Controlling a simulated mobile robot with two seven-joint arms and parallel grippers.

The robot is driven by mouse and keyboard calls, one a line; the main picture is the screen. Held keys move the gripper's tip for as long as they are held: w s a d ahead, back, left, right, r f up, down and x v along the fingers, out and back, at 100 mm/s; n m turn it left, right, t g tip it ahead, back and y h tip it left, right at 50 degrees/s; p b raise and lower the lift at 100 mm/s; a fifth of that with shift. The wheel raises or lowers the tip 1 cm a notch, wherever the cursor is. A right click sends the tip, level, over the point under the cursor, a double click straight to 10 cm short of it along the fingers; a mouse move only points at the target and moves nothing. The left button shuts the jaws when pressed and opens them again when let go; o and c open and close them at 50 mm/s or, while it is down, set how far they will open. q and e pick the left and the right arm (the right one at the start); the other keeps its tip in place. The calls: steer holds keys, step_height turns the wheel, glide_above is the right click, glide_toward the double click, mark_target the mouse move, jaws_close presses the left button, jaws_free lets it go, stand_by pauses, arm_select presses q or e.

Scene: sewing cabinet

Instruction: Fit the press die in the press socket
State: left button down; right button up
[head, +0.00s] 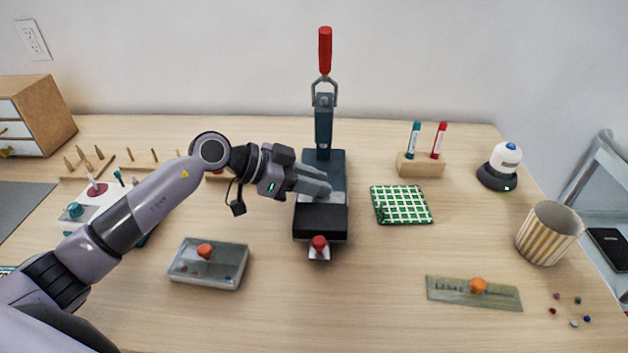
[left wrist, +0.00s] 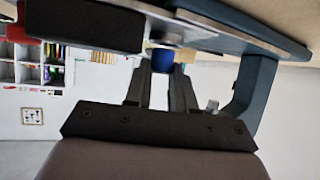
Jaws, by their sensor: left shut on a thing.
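The press stands in the middle of the table, with a dark blue column (head: 323,125), a red-handled lever (head: 325,50) raised at its top and a black block (head: 320,221) at its front. My left gripper (head: 325,190) reaches in from the left over the press base. It is shut on a small blue piece, seen between the fingertips in the left wrist view (left wrist: 162,60), which looks like the press die (left wrist: 162,54). Grey metal shows close beyond the piece in that view. The press socket is not clear, and I cannot tell whether the piece touches it. My right gripper is out of view.
A clear-lidded box (head: 220,270) with an orange knob lies front left. A green checked mat (head: 402,205), a wooden stand (head: 420,165) with two tubes and a striped cup (head: 548,233) are to the right. A plate (head: 450,292) with an orange knob lies front right.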

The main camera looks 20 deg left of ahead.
arm_select(q)
steer(key=shift+f+p, duration=0.55)
steer(key=shift+p, duration=1.45)
stand_by(2.2)
stand_by(0.4)
steer(key=c, duration=0.9)
jaws_free()
steer(key=shift+f, duration=0.15)
steer(key=shift+o, duration=0.2)
steer(key=shift+d, duration=0.1)
steer(key=shift+s+f, duration=0.1)
steer(key=shift+s, duration=0.05)
steer(key=v, duration=0.6)
steer(key=shift+w+p, duration=0.25)
steer(key=shift+p, duration=0.1)
steer(key=shift+s+a+r, duration=0.25)
steer(key=shift+a+r, duration=0.35)
steer(key=shift+a, duration=0.05)
